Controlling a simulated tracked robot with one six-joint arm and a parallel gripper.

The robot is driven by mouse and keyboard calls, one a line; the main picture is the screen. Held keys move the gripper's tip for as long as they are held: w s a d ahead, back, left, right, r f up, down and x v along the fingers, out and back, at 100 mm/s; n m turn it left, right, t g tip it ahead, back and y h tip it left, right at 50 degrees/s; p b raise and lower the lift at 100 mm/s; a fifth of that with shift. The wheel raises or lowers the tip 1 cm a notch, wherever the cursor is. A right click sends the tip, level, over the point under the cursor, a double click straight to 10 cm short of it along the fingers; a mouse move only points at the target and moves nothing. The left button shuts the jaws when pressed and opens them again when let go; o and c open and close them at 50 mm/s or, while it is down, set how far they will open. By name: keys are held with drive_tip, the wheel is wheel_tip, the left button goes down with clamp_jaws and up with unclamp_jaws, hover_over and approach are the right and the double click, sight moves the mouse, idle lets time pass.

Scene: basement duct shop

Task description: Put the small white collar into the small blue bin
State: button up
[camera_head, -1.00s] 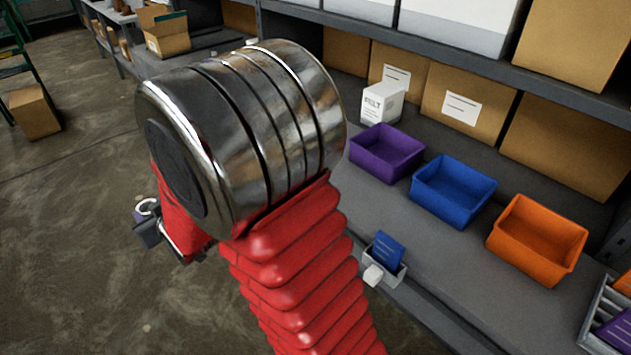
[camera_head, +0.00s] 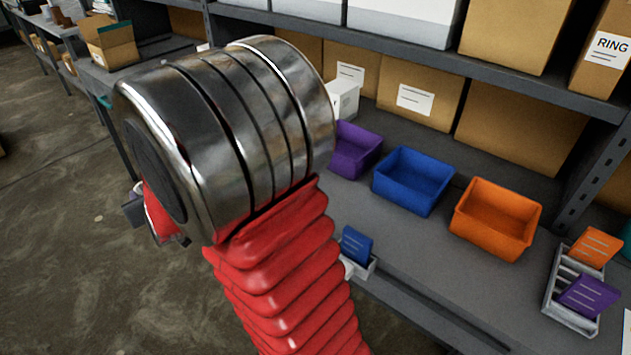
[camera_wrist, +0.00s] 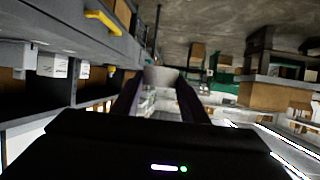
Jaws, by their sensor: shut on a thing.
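The small white collar (camera_wrist: 162,76) is between the dark fingers of my gripper (camera_wrist: 158,92) in the wrist view, held at their tips. In the head view my gripper (camera_head: 134,212) shows only partly, low at the left behind my red arm, over the floor side. A bit of white at it is too small to make out. The small blue bin (camera_head: 405,196) stands on the grey shelf, right of my arm and well apart from my gripper. I see nothing in the visible part of it.
A purple bin (camera_head: 358,158) stands left of the blue bin and an orange bin (camera_head: 490,236) right of it. A blue card in a small holder (camera_head: 360,268) sits at the shelf's front edge. Boxes line the back under an upper shelf (camera_head: 400,40). A card rack (camera_head: 562,310) stands at right.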

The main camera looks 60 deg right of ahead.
drive_tip(key=s+d+r+m+g+h, duration=0.25)
drive_tip(key=s+d, duration=0.25)
drive_tip(key=d, duration=0.6)
drive_tip(key=s+d+r+m+g+h, duration=0.2)
drive_tip(key=s+d+r+m+h, duration=0.15)
drive_tip(key=s+d, duration=0.45)
drive_tip(key=s+d+r+m+g+h, duration=0.2)
drive_tip(key=s+d+m+g+h, duration=0.15)
drive_tip(key=d, duration=0.95)
drive_tip(key=s+d+m+g, duration=0.3)
drive_tip(key=s, duration=0.8)
drive_tip(key=s+d+r+m+g, duration=0.1)
drive_tip(key=s+d+m+g, duration=0.3)
drive_tip(key=s, duration=0.7)
drive_tip(key=s+d+m+g, duration=0.4)
drive_tip(key=s, duration=0.6)
drive_tip(key=shift+s+d+r+y, duration=0.25)
drive_tip(key=shift+s+r+y, duration=0.15)
drive_tip(key=shift+y, duration=0.05)
wheel_tip(320, 180, down, 6)
drive_tip(key=shift+f+g, duration=0.15)
drive_tip(key=shift+g, duration=0.15)
drive_tip(key=shift+f, duration=1.85)
